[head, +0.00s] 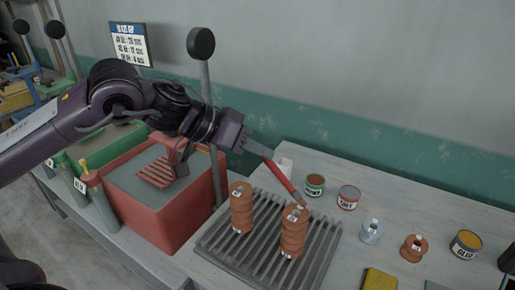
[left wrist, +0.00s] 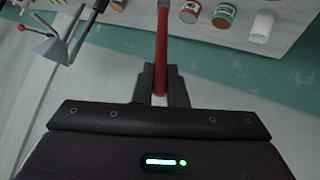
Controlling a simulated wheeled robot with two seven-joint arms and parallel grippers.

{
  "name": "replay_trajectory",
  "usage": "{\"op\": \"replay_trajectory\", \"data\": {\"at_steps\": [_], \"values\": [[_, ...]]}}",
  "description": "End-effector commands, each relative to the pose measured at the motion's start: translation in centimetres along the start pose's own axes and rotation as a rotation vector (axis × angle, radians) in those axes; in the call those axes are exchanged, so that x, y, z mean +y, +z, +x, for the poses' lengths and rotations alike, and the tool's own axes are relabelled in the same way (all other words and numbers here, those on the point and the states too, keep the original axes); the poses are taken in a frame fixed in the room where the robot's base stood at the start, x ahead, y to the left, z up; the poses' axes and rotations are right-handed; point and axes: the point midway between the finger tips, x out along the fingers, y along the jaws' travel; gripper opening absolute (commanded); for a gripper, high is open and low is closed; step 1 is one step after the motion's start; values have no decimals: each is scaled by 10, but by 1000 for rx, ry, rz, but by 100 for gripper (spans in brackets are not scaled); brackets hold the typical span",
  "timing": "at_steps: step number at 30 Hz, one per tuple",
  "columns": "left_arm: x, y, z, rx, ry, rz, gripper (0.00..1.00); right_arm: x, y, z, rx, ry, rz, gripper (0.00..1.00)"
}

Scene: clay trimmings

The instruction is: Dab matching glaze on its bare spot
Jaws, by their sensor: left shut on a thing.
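My left gripper (head: 250,146) is shut on a red brush (head: 283,177) that slants down to the right. Its tip is at the top of the right brown ribbed insulator (head: 292,238); I cannot tell whether they touch. In the left wrist view the red handle (left wrist: 161,45) stands between the fingers (left wrist: 160,85); its tip is out of frame. A second brown ribbed insulator (head: 241,213) stands to the left. Both are upright with pale marks on top. Glaze cans stand behind: one green-labelled (head: 315,187), one red-labelled (head: 348,199). My right gripper is not identifiable.
The insulators stand on a grey slatted rack (head: 215,247). To the right are a small pale insulator (head: 371,231), a small brown one (head: 413,248), a yellow-labelled can (head: 465,245) and a yellow sponge (head: 379,280). A red bin (head: 165,225) and a dark-knobbed post (head: 201,42) are left.

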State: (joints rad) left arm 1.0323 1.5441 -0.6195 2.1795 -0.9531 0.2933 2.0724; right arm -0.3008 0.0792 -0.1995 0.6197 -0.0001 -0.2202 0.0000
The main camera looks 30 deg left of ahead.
Motion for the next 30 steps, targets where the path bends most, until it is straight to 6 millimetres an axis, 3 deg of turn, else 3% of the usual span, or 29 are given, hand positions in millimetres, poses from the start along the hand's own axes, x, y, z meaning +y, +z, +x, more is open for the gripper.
{"op": "replay_trajectory", "data": {"at_steps": [14, 30], "values": [[1, -2, -2, 0, 0, 0, 0, 0, -1, -3, 1, 0, -1, 36], [15, -32, -26, -1, 0, -1, 0, 1, -5, -41, 1, 0, -1, 36]]}}
